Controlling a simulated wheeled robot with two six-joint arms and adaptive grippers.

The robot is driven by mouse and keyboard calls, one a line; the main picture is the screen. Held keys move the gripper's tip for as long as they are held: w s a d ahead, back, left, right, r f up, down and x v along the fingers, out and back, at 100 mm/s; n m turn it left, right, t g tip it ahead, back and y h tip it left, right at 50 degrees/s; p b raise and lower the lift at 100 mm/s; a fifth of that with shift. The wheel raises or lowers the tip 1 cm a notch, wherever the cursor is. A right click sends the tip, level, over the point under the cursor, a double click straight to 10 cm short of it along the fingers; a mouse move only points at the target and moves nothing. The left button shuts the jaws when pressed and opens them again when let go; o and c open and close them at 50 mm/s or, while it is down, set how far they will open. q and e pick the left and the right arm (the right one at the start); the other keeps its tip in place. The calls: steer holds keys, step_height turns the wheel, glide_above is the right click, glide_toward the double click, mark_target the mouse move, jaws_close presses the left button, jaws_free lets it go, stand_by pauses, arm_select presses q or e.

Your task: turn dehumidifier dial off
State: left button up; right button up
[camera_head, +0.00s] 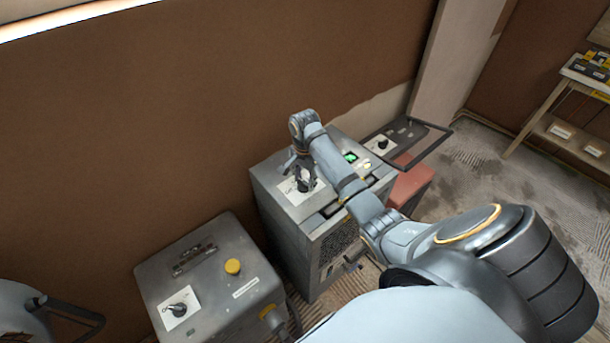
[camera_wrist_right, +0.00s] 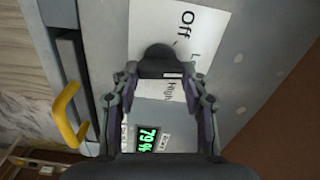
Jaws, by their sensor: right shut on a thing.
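The dehumidifier (camera_head: 285,228) is a grey box standing near the brown wall. On its top are a white label plate with a black dial (camera_head: 304,187) and a green-lit display (camera_head: 350,157). In the right wrist view the dial (camera_wrist_right: 157,60) sits between my fingertips; the plate around it reads "Off" and "High", and a third word is partly hidden. The display (camera_wrist_right: 147,139) there shows green digits. My right gripper (camera_head: 299,170) reaches down onto the plate and is shut on the dial. Which mark the dial points to is unclear. My left gripper is out of view.
A second grey box (camera_head: 207,262) with its own dial and a yellow button stands at front left. Another unit with a dial (camera_head: 382,144) and a red box (camera_head: 412,184) are behind, right. A shelf (camera_head: 560,130) stands far right. Open floor lies between.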

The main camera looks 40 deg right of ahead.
mark_target(303, 180)
steer(key=n+p, duration=0.1)
steer(key=p, duration=0.1)
steer(key=n+p, duration=0.4)
steer(key=shift+w+r, duration=0.1)
steer(key=shift+r, duration=0.2)
steer(key=n+p, duration=0.2)
steer(key=n, duration=0.1)
steer(key=shift+w+a+f+n, duration=0.1)
steer(key=shift+f+n, duration=0.05)
steer(key=shift+n, duration=0.15)
steer(key=shift+f+n+p, duration=0.1)
steer(key=shift+n+p, duration=0.55)
steer(key=shift+n, duration=0.45)
steer(key=o, duration=1.2)
steer(key=shift+c, duration=0.2)
step_height(303, 180, up, 12)
